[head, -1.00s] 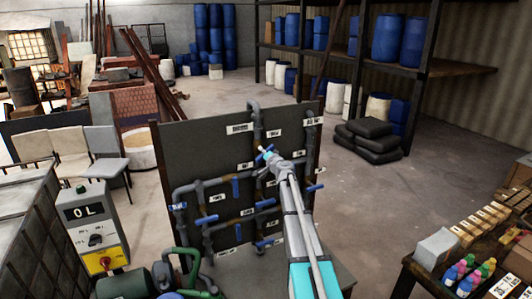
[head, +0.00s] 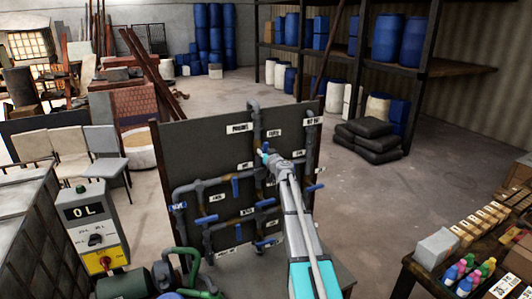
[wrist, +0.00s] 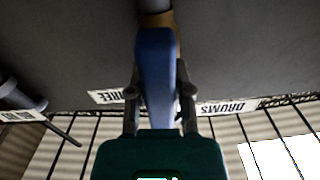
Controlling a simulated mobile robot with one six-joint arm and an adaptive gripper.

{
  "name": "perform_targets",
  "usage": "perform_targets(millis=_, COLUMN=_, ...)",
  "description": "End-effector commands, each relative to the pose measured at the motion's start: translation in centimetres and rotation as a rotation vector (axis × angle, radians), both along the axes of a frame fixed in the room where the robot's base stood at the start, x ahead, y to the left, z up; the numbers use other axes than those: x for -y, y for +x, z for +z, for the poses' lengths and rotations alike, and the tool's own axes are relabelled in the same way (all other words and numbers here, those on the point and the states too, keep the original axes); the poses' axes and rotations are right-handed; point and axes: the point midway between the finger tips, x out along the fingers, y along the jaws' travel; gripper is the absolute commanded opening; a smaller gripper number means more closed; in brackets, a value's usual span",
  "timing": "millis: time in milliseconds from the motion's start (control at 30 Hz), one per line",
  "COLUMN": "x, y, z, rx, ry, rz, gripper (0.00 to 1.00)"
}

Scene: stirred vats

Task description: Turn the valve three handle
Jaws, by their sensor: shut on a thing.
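The blue valve handle (wrist: 155,62) points toward the camera in the wrist view, on a pipe fitting at the top. My gripper (wrist: 160,92) is shut on this handle, one finger on each side. In the head view my gripper (head: 268,158) is at the upper middle of the dark valve panel (head: 205,150) and hides most of the handle. Other blue handles show at the left (head: 206,219), centre (head: 265,202) and right (head: 314,187).
Grey pipes (head: 255,118) run over the panel around my gripper. A control box (head: 88,222) and green pipework (head: 190,262) stand at the left front. A table with bottles and boxes (head: 437,245) is at the right. Open floor lies behind the panel.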

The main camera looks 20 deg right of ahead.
Motion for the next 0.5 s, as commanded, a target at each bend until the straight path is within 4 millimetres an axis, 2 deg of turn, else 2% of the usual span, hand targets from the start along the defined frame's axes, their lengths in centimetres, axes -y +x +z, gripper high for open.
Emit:
perform_targets(millis=200, x=-0.07, y=-0.02, z=-0.02, rx=0.003, ry=-0.076, rz=0.001, gripper=0.0)
perform_targets(millis=500, x=-0.08, y=0.03, z=0.01, rx=0.003, ry=-0.097, rz=0.001, gripper=0.0)
